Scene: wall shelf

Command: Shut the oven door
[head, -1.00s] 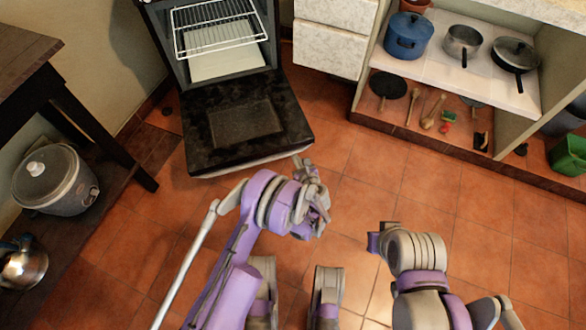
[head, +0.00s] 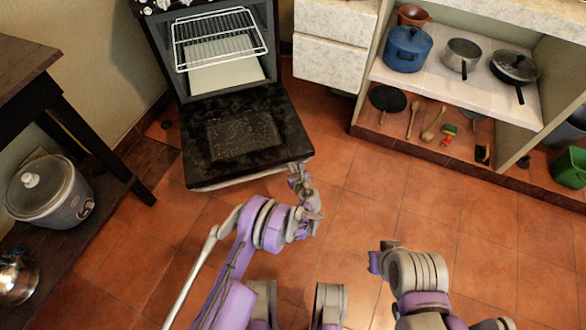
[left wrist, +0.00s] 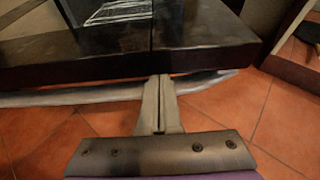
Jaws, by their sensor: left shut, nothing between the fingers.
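The oven (head: 222,48) stands at the top left in the head view. Its dark door (head: 245,135) is folded down, wide open, and the wire rack shows inside. The door's edge and pale handle bar (left wrist: 75,97) cross the left wrist view. My left gripper (head: 297,174) is shut and empty at the door's front right corner. In the left wrist view its fingers (left wrist: 159,100) reach the handle bar and lower door edge; whether they touch cannot be told. My right arm is at the lower right, its gripper (head: 376,262) turned so that its fingers cannot be made out.
A dark wooden table (head: 25,60) with a rice cooker (head: 50,192) on its low shelf stands left. An open cabinet with a blue pot (head: 408,50) and pans is at the upper right. White drawers (head: 328,62) adjoin the oven. The tiled floor (head: 400,195) between is clear.

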